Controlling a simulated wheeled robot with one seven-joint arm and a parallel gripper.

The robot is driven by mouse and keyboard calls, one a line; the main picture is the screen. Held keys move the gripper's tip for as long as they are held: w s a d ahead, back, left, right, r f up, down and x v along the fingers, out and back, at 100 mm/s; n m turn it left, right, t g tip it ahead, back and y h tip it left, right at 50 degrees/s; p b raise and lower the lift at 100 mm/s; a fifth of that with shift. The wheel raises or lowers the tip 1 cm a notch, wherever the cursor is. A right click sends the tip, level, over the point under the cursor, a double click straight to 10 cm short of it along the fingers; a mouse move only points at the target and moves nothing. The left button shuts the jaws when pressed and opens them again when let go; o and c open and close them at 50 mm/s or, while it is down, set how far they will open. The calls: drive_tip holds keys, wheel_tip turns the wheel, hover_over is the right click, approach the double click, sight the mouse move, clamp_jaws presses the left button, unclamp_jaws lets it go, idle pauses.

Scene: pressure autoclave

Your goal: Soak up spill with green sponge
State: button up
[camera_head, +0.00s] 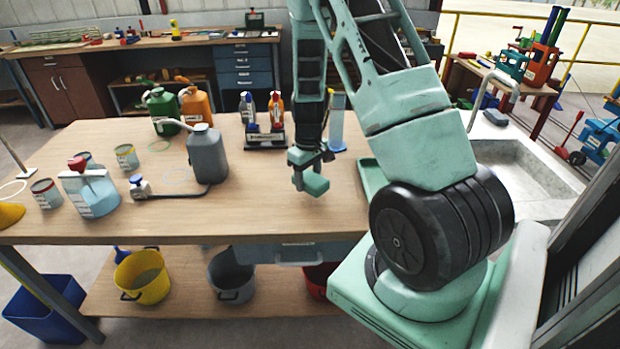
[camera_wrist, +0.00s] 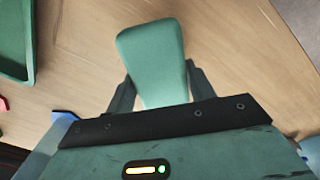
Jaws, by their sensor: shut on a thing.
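My gripper (camera_head: 308,160) is over the right part of the wooden workbench (camera_head: 270,220), pointing down. It is shut on the green sponge (camera_head: 314,184), a pale green block. In the wrist view the sponge (camera_wrist: 152,55) sticks out between the two dark fingers of my gripper (camera_wrist: 160,92). I cannot tell whether the sponge touches the bench top or hangs just above it. Faint pale outlines (camera_head: 178,174) show on the bench left of the grey can; I cannot tell whether they are a spill.
A grey can (camera_head: 206,153), a green can (camera_head: 163,110), an orange can (camera_head: 197,103) and a bottle rack (camera_head: 264,140) stand on the bench. A green tray (camera_head: 368,174) lies right of my gripper, with a sink (camera_head: 525,170) beyond. The bench's front middle is clear.

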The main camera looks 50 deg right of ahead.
drive_tip(key=shift+r+p, duration=1.55)
drive_tip(key=shift+r, duration=0.65)
